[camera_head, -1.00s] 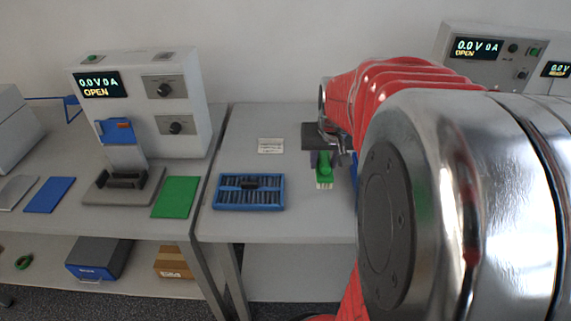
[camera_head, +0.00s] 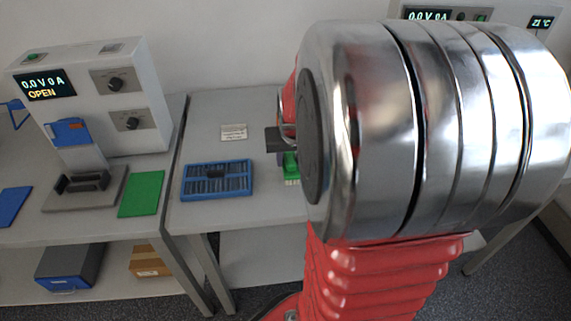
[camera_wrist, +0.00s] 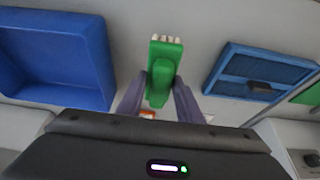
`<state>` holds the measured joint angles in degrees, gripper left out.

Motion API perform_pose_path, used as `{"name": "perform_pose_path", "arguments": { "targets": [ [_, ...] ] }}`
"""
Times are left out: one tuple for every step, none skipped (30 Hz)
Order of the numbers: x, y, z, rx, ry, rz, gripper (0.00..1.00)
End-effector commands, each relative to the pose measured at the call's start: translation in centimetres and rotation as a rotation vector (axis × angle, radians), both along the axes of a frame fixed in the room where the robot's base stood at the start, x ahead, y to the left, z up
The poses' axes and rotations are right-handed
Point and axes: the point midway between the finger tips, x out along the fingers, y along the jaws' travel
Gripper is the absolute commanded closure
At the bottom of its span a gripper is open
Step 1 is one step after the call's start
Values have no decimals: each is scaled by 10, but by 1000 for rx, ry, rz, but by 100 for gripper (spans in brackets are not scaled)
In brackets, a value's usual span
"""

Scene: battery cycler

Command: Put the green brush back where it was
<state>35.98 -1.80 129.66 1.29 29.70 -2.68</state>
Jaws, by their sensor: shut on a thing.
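The green brush (camera_wrist: 161,72) has pale bristles along one end. In the wrist view it sits between the two fingers of my gripper (camera_wrist: 160,88), which are shut on it. In the head view only a small part of the brush (camera_head: 291,165) shows, with pale bristles at its lower edge. The rest is hidden behind my arm. The gripper is over the right-hand table (camera_head: 262,105); I cannot tell whether the brush touches the tabletop.
A blue slotted tray (camera_head: 217,180) lies left of the brush. A blue bin (camera_wrist: 55,55) shows in the wrist view. A small white label card (camera_head: 233,132) lies behind the tray. A cycler (camera_head: 95,95), green mat (camera_head: 141,194) and blue mat (camera_head: 13,205) are on the left table.

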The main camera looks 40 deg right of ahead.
Motion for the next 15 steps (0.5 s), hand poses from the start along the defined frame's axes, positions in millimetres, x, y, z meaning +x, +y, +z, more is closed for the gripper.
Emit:
{"name": "perform_pose_path", "arguments": {
  "targets": [
    [0,0,0,0,0,0,92],
    [0,0,-1,0,0,0,92],
    [0,0,-3,1,1,0,92],
    [0,0,-6,1,1,-1,92],
    [0,0,-9,1,1,-1,92],
    [-1,0,-14,2,2,-1,92],
    [-1,0,-18,3,3,-1,92],
    [-1,0,-22,2,2,-1,92],
    [-1,0,-27,3,3,-1,92],
    [-1,0,-30,1,1,-1,92],
    [-1,0,-33,1,1,-1,92],
    [-1,0,-36,1,1,-1,92],
    [-1,0,-37,0,1,-1,92],
    [-1,0,-38,0,1,-1,92],
    [-1,0,-38,0,0,-1,92]
  ]
}}
